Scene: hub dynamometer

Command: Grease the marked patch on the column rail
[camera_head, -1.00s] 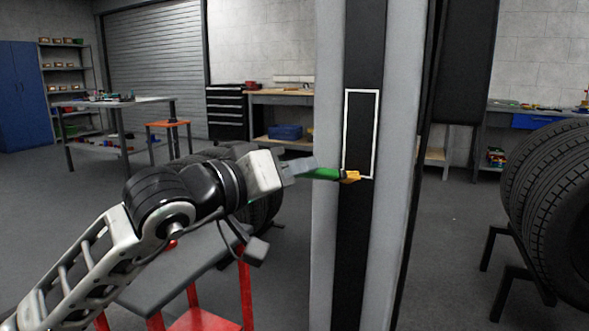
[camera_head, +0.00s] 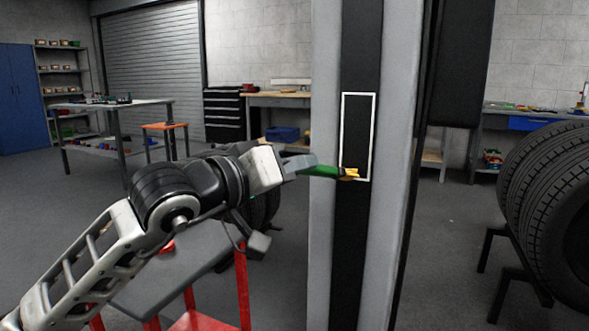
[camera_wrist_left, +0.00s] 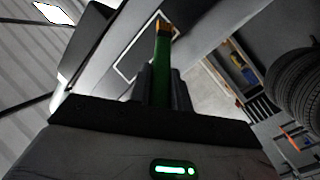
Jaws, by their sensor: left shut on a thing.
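The column (camera_head: 324,240) stands upright at the centre of the head view, with a dark rail (camera_head: 352,240) down its face. A white rectangular outline marks the patch (camera_head: 357,130) on the rail. My left gripper (camera_head: 302,165) is shut on a green-handled brush (camera_head: 322,171) with a yellow-orange tip. The tip lies over the lower edge of the outline; whether it touches the rail I cannot tell. The wrist view also shows the brush (camera_wrist_left: 161,72) between the fingers, its tip near the outlined patch (camera_wrist_left: 135,45). No grease shows clearly on the patch. My right gripper is out of view.
A red-framed cart with a grey top (camera_head: 180,270) stands below my left arm. Tyres (camera_head: 550,200) on a dark stand are at the right. A workbench (camera_head: 275,101) and a table (camera_head: 110,105) stand farther back. Open floor lies between.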

